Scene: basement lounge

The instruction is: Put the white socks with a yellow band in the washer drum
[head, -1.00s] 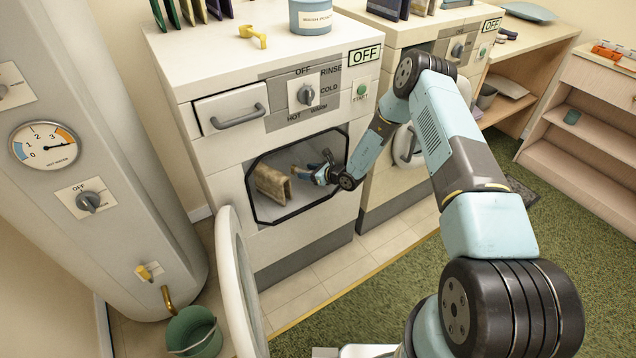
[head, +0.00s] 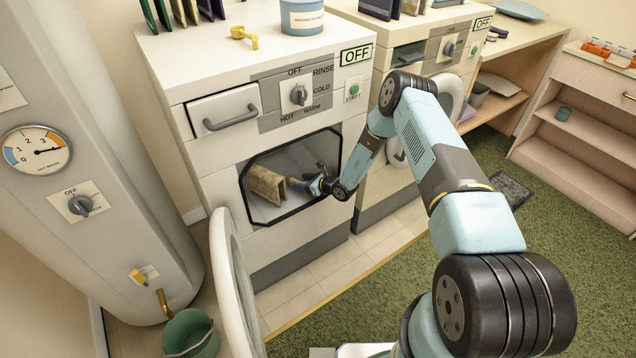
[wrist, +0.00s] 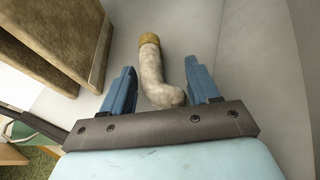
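A white sock with a yellow band (wrist: 152,75) lies bent in an L shape on the pale surface inside the left washer's drum. My gripper (wrist: 162,86) reaches into this drum and is open, with a blue finger on each side of the sock. The sock cannot be made out there. I see one sock shape only.
A brown folded towel-like piece (head: 267,186) stands in the drum, left of my gripper; it also shows in the wrist view (wrist: 62,35). The washer door (head: 232,285) hangs open at the lower left. A green bucket (head: 190,335) stands beside the water heater (head: 120,215).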

